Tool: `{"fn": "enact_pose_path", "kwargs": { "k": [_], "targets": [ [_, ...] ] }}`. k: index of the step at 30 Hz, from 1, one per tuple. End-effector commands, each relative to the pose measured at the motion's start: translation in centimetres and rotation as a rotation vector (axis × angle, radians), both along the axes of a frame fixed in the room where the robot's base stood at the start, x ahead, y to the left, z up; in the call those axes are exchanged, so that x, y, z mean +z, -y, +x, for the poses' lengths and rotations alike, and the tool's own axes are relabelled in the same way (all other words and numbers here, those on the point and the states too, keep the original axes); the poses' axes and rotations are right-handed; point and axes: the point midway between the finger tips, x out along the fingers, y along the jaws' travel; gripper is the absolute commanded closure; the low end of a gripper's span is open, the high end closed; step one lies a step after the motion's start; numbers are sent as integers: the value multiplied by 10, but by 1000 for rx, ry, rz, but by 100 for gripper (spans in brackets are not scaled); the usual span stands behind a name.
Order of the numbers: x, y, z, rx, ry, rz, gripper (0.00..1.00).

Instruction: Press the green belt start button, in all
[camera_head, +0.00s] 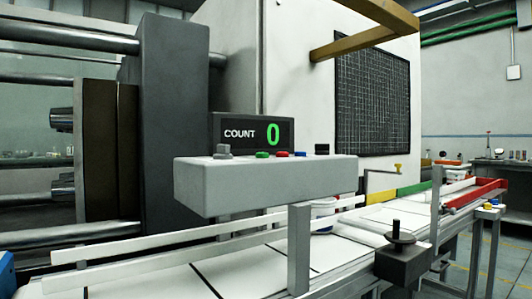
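A light grey control box (265,186) stands on a post over the conveyor belt. Along its top sit a green button (262,155), a red button (282,154) just to its right, and a small blue button (300,154) beyond that. A grey raised control (222,151) is at the left end and a black one (322,149) at the right end. My gripper is not in view.
The white belt (245,270) with dark cross lines runs below the box, between pale rails. A white container (322,215) is partly hidden by the post (299,250). A dark block with a knob (402,262) stands at the front right. Red guides (475,193) are further right.

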Motion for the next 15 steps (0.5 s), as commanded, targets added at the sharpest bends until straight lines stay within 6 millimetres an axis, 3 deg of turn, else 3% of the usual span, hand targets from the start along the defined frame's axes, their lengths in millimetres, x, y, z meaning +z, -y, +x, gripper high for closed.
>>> {"fn": "enact_pose_path", "kwargs": {
  "k": [5, 15],
  "targets": [
    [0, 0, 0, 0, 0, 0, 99],
    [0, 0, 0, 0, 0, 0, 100]
  ]
}}
